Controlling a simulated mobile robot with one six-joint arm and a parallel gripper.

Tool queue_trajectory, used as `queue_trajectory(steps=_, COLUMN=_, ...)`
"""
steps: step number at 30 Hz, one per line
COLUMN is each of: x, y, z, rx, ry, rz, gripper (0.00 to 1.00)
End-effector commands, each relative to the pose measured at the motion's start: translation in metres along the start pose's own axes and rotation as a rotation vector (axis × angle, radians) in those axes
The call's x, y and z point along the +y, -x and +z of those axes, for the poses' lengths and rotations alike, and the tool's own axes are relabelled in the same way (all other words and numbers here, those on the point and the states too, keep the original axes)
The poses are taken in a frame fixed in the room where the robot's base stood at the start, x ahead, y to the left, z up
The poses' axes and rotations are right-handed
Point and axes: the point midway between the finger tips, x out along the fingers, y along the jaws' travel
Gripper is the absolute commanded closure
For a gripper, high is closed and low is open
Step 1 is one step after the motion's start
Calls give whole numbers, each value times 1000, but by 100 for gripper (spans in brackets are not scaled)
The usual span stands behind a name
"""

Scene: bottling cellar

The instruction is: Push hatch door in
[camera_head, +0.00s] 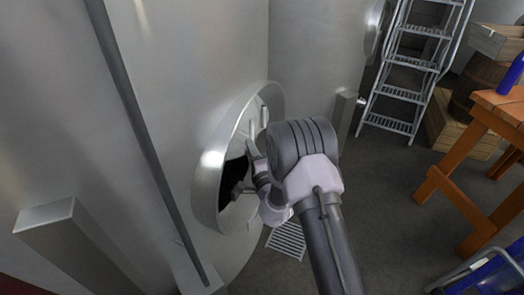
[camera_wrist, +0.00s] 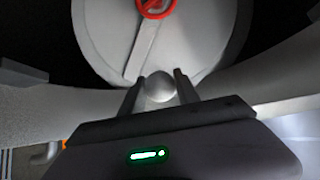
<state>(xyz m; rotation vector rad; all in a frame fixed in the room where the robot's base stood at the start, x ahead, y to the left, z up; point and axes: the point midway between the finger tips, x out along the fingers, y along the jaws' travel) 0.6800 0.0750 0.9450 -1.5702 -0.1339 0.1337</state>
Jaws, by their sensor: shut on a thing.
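The round grey hatch door (camera_wrist: 105,40) shows in the wrist view, with a red handwheel (camera_wrist: 157,5) at its top and a flat bar (camera_wrist: 141,48) running down from it. A round metal knob (camera_wrist: 158,88) sits near the door's lower edge. My gripper (camera_wrist: 158,80) is shut on this knob, one finger on each side. Dark gaps show on both sides of the door. In the head view, my gripper (camera_head: 245,170) is at the oval hatch ring (camera_head: 208,165) in the tank wall. A black opening shows there, and my wrist hides much of the door.
The steel tank (camera_head: 170,100) fills the left, with a block-like bracket (camera_head: 45,215) jutting out. A step ladder (camera_head: 405,75), wooden crates (camera_head: 460,135) and an orange wooden table (camera_head: 490,130) stand to the right. A floor grate (camera_head: 287,241) lies below the hatch. The floor between is clear.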

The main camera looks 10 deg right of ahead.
Motion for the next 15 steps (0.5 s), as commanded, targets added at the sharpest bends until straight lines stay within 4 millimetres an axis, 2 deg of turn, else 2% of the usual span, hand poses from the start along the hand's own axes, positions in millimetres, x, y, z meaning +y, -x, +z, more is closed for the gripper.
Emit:
queue_trajectory(steps=4, x=1, y=1, z=-4, rx=8, ry=-3, rz=2, gripper=100)
queue_trajectory(steps=5, x=1, y=1, z=-4, rx=8, ry=-3, rz=2, gripper=60)
queue_trajectory(steps=8, x=1, y=1, z=-4, rx=8, ry=-3, rz=1, gripper=42)
queue_trajectory(steps=15, x=1, y=1, z=-4, rx=7, ry=-3, rz=1, gripper=42)
